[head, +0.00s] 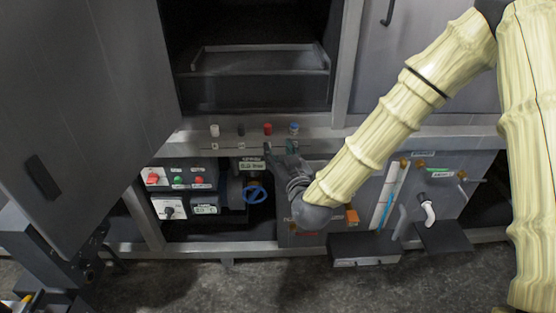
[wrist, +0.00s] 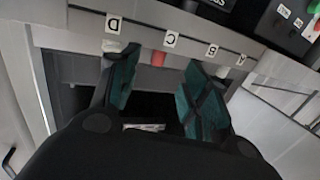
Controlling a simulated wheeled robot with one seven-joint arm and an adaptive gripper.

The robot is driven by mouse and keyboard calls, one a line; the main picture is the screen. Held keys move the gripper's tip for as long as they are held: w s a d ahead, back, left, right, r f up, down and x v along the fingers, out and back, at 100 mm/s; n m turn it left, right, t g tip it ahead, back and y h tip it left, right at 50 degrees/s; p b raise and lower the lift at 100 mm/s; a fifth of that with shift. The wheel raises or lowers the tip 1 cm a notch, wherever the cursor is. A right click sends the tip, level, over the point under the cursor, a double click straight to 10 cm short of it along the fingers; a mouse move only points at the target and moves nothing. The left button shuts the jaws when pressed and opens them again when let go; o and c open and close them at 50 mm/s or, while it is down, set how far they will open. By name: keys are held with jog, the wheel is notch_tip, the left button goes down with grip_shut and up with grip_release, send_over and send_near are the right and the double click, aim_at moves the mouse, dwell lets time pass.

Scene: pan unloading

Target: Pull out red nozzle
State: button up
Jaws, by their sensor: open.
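The red nozzle (head: 267,128) sits in a row of small nozzles on the metal ledge in the head view. In the wrist view the red nozzle (wrist: 158,59) shows below the label C, which appears upside down. My gripper (head: 279,148) is open just in front of the row, below the red and blue nozzles in the head view. In the wrist view its two green-padded fingers (wrist: 161,63) stand apart, one on each side of the red nozzle. The gap between them looks empty. I cannot tell how far the fingertips are from the nozzle in depth.
A white nozzle (head: 214,130), a dark nozzle (head: 241,130) and a blue-topped nozzle (head: 294,128) share the ledge. A control panel (head: 181,178) and a blue valve wheel (head: 254,193) lie below left. A large dark door (head: 85,110) stands at the left.

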aim_at(269, 128)
jog(key=shift+t, duration=0.3)
jog(key=x, duration=0.3)
jog(key=r+b+x, duration=0.1)
jog(key=x, duration=0.7)
jog(key=shift+w+a+r, duration=0.15)
jog(key=shift+w+r, duration=0.05)
jog(key=shift+r, duration=0.1)
grip_shut()
